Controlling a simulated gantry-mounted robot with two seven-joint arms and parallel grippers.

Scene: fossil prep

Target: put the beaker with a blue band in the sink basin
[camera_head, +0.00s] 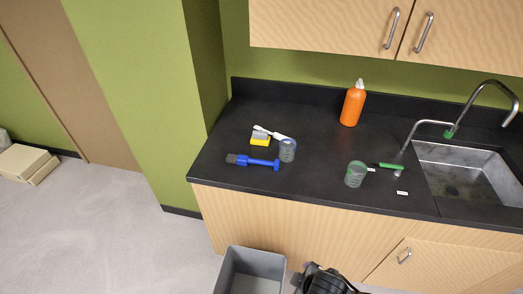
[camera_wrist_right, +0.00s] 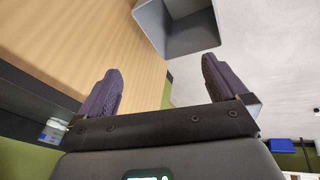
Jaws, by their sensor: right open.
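The beaker with a blue band (camera_head: 287,151) stands upright on the black counter, close to the blue-handled brush. Another clear beaker with a green band (camera_head: 355,175) stands on the counter to its right. The sink basin (camera_head: 463,178) is a grey metal basin set into the counter at the right. My right gripper (camera_wrist_right: 161,75) is open and empty in the right wrist view, in front of the wooden cabinet. A dark part of my right arm shows at the bottom edge of the head view, below counter height. My left gripper is not in view.
A blue brush (camera_head: 255,162), a yellow sponge (camera_head: 260,138) and a white-handled brush (camera_head: 270,132) lie by the blue-banded beaker. An orange bottle (camera_head: 352,104) stands at the back. A green-handled tool (camera_head: 391,166) lies left of the sink. A grey bin (camera_head: 229,272) is on the floor.

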